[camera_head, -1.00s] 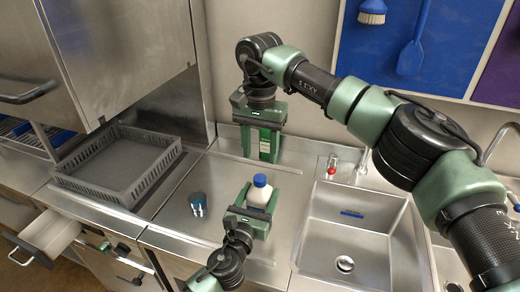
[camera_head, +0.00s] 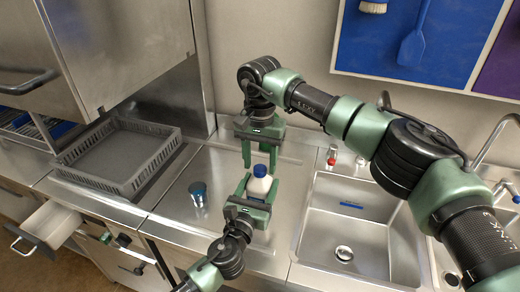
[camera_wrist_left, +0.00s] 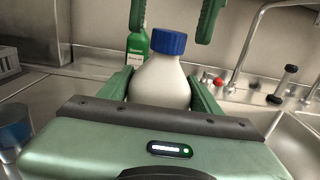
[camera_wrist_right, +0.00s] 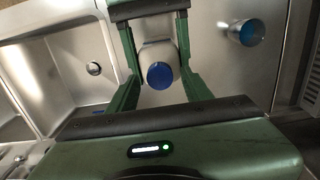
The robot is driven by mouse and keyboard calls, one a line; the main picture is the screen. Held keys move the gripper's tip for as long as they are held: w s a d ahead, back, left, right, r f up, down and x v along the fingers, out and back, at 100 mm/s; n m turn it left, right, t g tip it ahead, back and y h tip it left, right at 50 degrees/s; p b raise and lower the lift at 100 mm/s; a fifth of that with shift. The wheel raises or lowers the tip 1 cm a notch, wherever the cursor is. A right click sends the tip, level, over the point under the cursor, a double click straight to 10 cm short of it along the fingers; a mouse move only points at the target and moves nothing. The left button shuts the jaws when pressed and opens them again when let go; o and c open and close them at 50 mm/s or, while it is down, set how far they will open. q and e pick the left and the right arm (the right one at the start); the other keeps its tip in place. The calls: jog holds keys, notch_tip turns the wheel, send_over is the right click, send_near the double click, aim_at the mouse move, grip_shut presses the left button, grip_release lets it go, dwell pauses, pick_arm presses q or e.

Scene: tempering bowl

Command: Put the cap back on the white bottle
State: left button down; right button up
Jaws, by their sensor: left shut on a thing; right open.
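The white bottle (camera_head: 259,187) stands upright on the steel counter, its blue cap (camera_head: 260,170) sitting on its neck. I cannot tell whether the cap is screwed tight. My left gripper (camera_head: 259,193) is shut around the bottle's body; in the left wrist view the bottle (camera_wrist_left: 160,83) stands between its fingers, with the cap (camera_wrist_left: 169,42) on top. My right gripper (camera_head: 261,161) is open and points down from above, its fingertips on either side of and slightly above the cap. In the right wrist view the cap (camera_wrist_right: 160,75) lies between the fingers, untouched.
A metal cup with blue in it (camera_head: 198,192) stands left of the bottle. The sink (camera_head: 352,225) lies to the right. A grey crate (camera_head: 150,165) and an open drawer (camera_head: 48,225) are at left. A green bottle (camera_wrist_left: 137,45) stands behind the white one.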

jog(key=shift+f, duration=0.65)
grip_shut()
